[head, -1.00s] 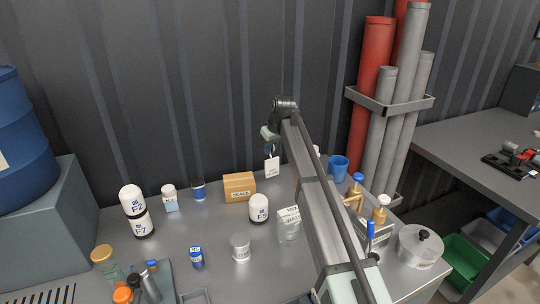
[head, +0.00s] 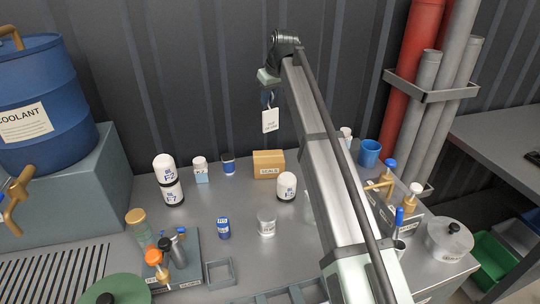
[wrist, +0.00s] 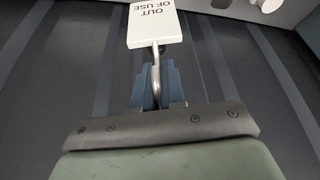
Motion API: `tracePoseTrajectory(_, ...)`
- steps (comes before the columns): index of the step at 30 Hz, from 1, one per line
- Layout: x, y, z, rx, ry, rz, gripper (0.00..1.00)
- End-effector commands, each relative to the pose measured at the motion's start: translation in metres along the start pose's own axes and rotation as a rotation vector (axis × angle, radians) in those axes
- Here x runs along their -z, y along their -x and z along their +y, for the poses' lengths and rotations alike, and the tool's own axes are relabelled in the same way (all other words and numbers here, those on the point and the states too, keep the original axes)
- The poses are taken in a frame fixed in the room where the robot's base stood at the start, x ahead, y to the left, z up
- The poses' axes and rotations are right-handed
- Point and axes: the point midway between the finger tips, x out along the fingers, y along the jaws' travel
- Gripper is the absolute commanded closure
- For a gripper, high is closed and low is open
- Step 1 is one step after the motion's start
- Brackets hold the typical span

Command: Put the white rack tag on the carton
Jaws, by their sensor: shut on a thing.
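The white rack tag (head: 270,120) hangs below my gripper (head: 268,97) in the head view, held above the bench against the dark wall. In the wrist view the tag (wrist: 154,22) reads "OUT OF USE", and its metal hook runs back between the blue fingers of my gripper (wrist: 154,85), which are shut on it. The brown carton (head: 268,165) stands on the bench near the wall, with a label on its front. The tag is above the carton in the picture and apart from it. The carton is not clearly visible in the wrist view.
A white canister (head: 286,187) stands just in front of the carton. A blue cup (head: 369,152) stands right, beyond my arm.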

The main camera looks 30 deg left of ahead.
Motion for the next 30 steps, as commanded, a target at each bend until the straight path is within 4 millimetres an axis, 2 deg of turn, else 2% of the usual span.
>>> tracePoseTrajectory(1,0.000,0.008,-0.013,0.001,0.004,0.002,1.00)
tracePoseTrajectory(4,-0.004,0.021,-0.028,-0.009,-0.020,0.003,1.00)
tracePoseTrajectory(8,-0.016,0.025,-0.025,-0.043,-0.106,0.002,1.00)
tracePoseTrajectory(17,-0.021,0.024,-0.022,-0.096,-0.236,0.002,1.00)
tracePoseTrajectory(23,-0.029,0.006,-0.022,-0.100,-0.248,0.002,1.00)
tracePoseTrajectory(30,-0.043,-0.028,-0.022,-0.100,-0.247,0.002,1.00)
